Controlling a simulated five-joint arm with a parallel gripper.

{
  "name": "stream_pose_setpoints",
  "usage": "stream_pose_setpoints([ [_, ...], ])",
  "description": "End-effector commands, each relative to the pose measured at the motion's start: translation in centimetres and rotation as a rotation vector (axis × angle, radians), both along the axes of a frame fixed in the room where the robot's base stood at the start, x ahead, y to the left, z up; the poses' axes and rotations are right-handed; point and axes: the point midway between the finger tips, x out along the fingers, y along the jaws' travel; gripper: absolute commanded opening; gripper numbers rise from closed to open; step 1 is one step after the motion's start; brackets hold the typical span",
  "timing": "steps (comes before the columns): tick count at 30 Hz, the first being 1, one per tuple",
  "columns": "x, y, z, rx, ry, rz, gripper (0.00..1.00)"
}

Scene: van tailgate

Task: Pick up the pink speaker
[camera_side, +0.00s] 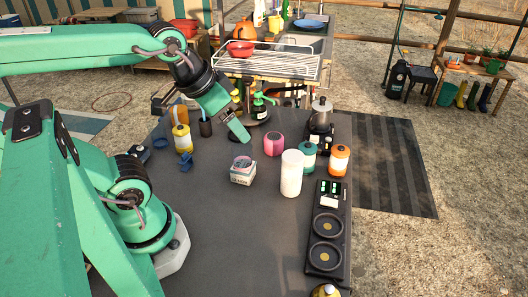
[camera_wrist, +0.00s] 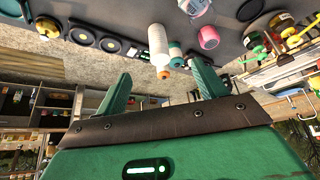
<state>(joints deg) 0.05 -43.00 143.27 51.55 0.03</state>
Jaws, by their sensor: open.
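The pink speaker (camera_side: 273,143) is a short rounded pink cylinder standing on the dark table in the side view, right of my gripper (camera_side: 242,135). In the wrist view the speaker (camera_wrist: 209,37) shows at the upper right, beyond the right finger and apart from it. My gripper (camera_wrist: 158,85) is open in the wrist view, with its two green fingers spread and nothing between them close up. The fingers are above the table, close to the speaker's left in the side view, with no visible contact.
A small box (camera_side: 243,170) and a white cylinder (camera_side: 291,173) stand in front of the speaker. A teal-banded jar (camera_side: 308,158) and an orange jar (camera_side: 339,160) are to its right.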

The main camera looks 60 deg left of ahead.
Motion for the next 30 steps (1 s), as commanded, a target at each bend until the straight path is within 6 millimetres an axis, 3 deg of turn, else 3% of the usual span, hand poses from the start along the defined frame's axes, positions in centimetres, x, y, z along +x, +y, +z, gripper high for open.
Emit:
stream_pose_setpoints([
  [8,0.0,0.0,0.0,0.000,0.000,0.001,0.70],
  [10,0.0,0.0,0.0,0.000,0.000,0.001,0.82],
  [11,0.0,0.0,0.0,0.000,0.000,0.001,0.83],
  [23,0.4,0.1,0.1,0.002,0.007,0.002,0.83],
  [30,2.3,0.9,0.2,0.014,0.052,0.005,0.83],
])
